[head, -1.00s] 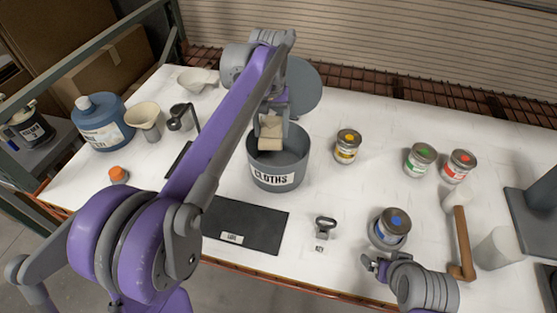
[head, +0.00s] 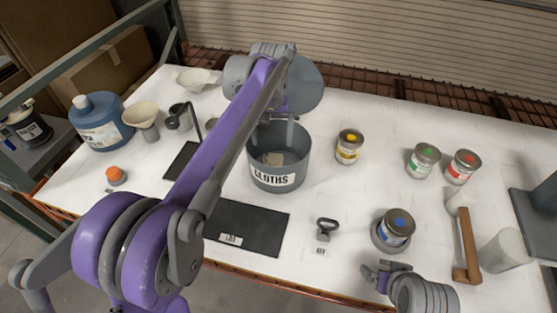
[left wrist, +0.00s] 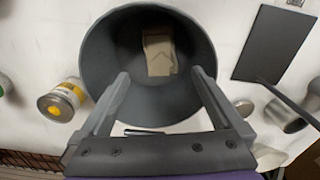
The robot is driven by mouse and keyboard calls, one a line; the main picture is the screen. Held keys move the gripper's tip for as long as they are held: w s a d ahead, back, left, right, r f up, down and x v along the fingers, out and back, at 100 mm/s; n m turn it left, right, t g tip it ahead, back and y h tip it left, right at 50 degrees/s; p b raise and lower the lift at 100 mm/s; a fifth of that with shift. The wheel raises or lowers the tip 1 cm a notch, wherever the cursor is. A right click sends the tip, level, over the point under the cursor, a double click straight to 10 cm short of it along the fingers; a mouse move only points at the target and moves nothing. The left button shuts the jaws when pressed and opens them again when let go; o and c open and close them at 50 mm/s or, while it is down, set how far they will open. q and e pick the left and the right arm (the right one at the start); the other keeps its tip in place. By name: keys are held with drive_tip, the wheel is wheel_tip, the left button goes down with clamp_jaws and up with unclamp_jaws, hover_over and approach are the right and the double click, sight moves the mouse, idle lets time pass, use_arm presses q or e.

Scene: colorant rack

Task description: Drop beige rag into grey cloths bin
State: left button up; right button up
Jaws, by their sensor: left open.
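The beige rag (head: 273,160) lies inside the grey cloths bin (head: 279,178), which is labelled CLOTHS and stands on the white table. In the left wrist view the rag (left wrist: 159,54) rests folded low inside the round bin (left wrist: 95,55). My left gripper (head: 280,118) is above the bin's far part, open and empty. In the left wrist view the fingers of my left gripper (left wrist: 163,82) are spread apart with the rag visible beyond them. My right gripper (head: 377,275) is at the table's front edge, near the blue-marked can; its jaw gap is hard to make out.
A yellow-marked can (head: 349,147) stands right of the bin. Green (head: 423,160) and red (head: 462,167) cans stand farther right, and a blue-marked can (head: 394,229) sits in front. A dark mat (head: 248,228) and key tool (head: 326,227) lie before the bin. A bin lid (head: 305,86) is behind.

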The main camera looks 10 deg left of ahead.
drive_tip(key=shift+w+r+p, duration=0.5)
drive_tip(key=shift+r+p, duration=0.1)
drive_tip(key=shift+r, duration=0.3)
use_arm(q)
wheel_tip(320, 180, up, 11)
drive_tip(key=shift+s+f, duration=0.1)
drive_tip(key=shift+f, duration=0.05)
use_arm(e)
drive_tip(key=shift+s, duration=0.1)
use_arm(q)
drive_tip(key=s+a+f+t, duration=0.1)
drive_tip(key=s+f+t, duration=0.1)
drive_tip(key=s+f, duration=0.4)
drive_tip(key=s+a+f+m+t, duration=0.1)
drive_tip(key=s+f+t, duration=0.1)
drive_tip(key=s+f, duration=0.5)
drive_tip(key=s+a+f+m+t, duration=0.1)
drive_tip(key=s+f+t, duration=0.1)
drive_tip(key=s+f, duration=0.5)
drive_tip(key=shift+s+f, duration=0.15)
drive_tip(key=shift+s, duration=2.1)
